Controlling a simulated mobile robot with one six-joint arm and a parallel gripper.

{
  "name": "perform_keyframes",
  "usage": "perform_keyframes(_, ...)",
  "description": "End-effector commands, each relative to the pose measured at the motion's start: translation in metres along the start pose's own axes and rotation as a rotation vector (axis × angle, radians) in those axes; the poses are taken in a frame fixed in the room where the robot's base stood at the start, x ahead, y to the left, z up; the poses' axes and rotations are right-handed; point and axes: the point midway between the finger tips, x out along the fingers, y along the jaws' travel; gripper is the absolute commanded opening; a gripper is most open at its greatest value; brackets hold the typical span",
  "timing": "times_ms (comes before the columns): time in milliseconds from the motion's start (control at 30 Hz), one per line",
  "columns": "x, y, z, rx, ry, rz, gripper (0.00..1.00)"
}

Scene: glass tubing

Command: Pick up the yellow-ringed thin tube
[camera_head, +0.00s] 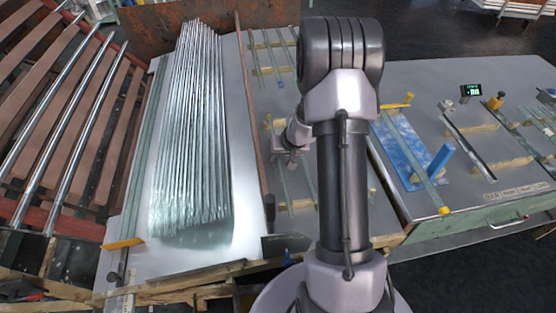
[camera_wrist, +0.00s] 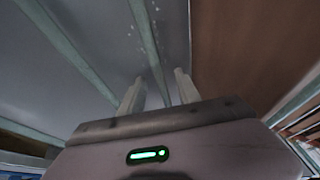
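My gripper (camera_head: 291,158) is low over the grey table, left of my arm in the head view. In the wrist view its two fingers (camera_wrist: 159,82) stand apart, so it is open. A pale thin glass tube (camera_wrist: 146,28) runs in line with the gap between the fingers; I cannot tell whether it lies between them or below. Another tube (camera_wrist: 62,42) runs at the left. In the head view a small yellow mark (camera_head: 268,120) shows by the thin tubes near my gripper, but I cannot tell whether it is a ring. My arm hides part of this area.
A large bundle of glass tubes (camera_head: 190,130) lies on the white surface at left, with a brown divider (camera_head: 250,110) beside it. Thin tubes lie on wooden supports (camera_head: 272,44) farther back. A blue board (camera_head: 400,150) with a blue post (camera_head: 440,161) is at right.

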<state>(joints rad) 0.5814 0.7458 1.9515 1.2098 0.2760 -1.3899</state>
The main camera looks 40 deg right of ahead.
Motion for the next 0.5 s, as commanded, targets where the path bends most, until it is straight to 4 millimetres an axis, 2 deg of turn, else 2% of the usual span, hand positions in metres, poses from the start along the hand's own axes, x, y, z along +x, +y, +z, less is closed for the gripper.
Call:
perform_keyframes(167,-0.0011,-0.0002,-0.0005,0.000,0.000,0.000,0.38)
perform_keyframes(300,-0.0012,-0.0002,-0.0004,0.000,0.000,0.000,0.10)
perform_keyframes(367,-0.0013,-0.0002,-0.0004,0.000,0.000,0.000,0.00)
perform_keyframes(500,-0.0013,-0.0003,-0.0003,0.000,0.000,0.000,0.00)
